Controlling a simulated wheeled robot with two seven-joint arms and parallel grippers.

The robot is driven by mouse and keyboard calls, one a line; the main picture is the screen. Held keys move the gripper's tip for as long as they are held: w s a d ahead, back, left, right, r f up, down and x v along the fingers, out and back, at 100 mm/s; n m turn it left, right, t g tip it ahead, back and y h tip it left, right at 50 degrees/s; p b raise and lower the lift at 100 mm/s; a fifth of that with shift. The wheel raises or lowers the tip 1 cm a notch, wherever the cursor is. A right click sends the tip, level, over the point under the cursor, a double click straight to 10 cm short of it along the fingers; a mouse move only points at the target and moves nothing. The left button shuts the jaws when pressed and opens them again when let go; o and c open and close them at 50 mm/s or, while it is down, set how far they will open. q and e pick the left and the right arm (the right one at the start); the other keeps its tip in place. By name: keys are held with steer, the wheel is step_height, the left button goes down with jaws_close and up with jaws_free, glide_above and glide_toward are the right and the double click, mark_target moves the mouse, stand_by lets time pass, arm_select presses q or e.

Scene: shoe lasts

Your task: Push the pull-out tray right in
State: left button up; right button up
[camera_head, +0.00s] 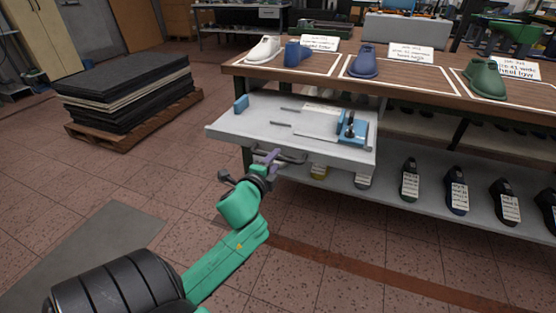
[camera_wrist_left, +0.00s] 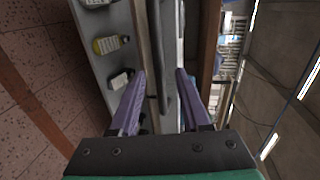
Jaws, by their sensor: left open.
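The pull-out tray (camera_head: 235,122) is a grey board that stands out from under the front of the workbench, with a blue clamp (camera_head: 351,127) at its right end and a small blue block (camera_head: 241,103) at its left corner. A dark bar handle (camera_head: 292,161) is on its front face. My left gripper (camera_head: 271,157) is at the left part of the handle, its purple fingers open. In the left wrist view the fingers (camera_wrist_left: 160,78) are apart, with the tray's front edge and handle running between them; I cannot tell whether they touch. My right gripper is out of view.
The bench top (camera_head: 330,66) carries several shoe lasts and labels. A lower shelf (camera_head: 390,195) holds more lasts below the tray. A pallet (camera_head: 140,132) of dark sheets stands at the left. The floor before the bench is clear.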

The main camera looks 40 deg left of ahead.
mark_target(278, 158)
arm_select(q)
steer(key=x, duration=0.3)
jaws_close()
stand_by(1.4)
